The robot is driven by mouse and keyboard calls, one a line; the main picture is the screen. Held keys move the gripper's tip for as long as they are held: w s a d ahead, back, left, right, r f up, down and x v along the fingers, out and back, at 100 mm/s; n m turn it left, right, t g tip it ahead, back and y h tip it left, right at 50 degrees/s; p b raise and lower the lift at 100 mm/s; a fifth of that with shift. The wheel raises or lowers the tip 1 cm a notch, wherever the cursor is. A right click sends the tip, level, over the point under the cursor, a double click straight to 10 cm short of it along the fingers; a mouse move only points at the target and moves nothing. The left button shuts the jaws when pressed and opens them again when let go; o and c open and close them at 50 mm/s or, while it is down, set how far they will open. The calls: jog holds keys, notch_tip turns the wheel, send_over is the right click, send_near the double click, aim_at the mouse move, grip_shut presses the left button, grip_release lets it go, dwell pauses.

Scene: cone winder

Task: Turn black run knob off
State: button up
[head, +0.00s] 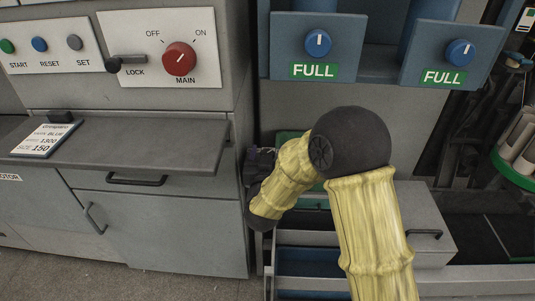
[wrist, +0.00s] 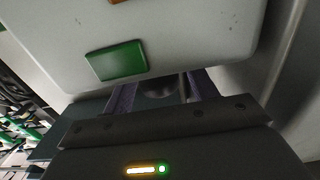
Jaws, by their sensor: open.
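In the wrist view, my gripper (wrist: 165,84) is open, its two purple-grey fingers pointing up the picture under a light grey panel with a green label (wrist: 117,61). A dark rounded shape (wrist: 183,88) shows between the fingers, partly cut off by the panel's lower edge and the gripper body; it may be the black run knob, but I cannot tell, nor whether the fingers touch it. In the head view, my arm reaches down and left, and the dark end of my gripper (head: 260,162) is partly visible beside the cabinet. No run knob is clearly readable there.
A red MAIN knob (head: 179,59) and black LOCK lever (head: 126,62) are on the upper left panel. Two blue knobs marked FULL (head: 318,43) are at the upper right. A grey shelf (head: 130,142) juts out left of my gripper. Cone packages (head: 520,135) stand at far right.

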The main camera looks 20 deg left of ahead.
jog(key=c, duration=1)
jog(key=shift+o, duration=0.2)
jog(key=shift+n+g+y+b, duration=0.3)
jog(key=shift+n+y+b, duration=0.25)
jog(key=shift+y, duration=0.35)
jog(key=n+g+y+b, duration=0.1)
jog(key=n+y, duration=0.1)
jog(key=n+g+y, duration=0.1)
jog(key=n+y, duration=0.1)
jog(key=y, duration=0.1)
jog(key=shift+d+g+b, duration=0.1)
jog(key=shift+g+b, duration=0.3)
jog(key=shift+n+g+y, duration=1.85)
jog(key=shift+g+y, duration=0.25)
jog(key=shift+g, duration=0.1)
jog(key=shift+g+p, duration=0.3)
jog(key=o, duration=1)
jog(key=shift+c, duration=0.2)
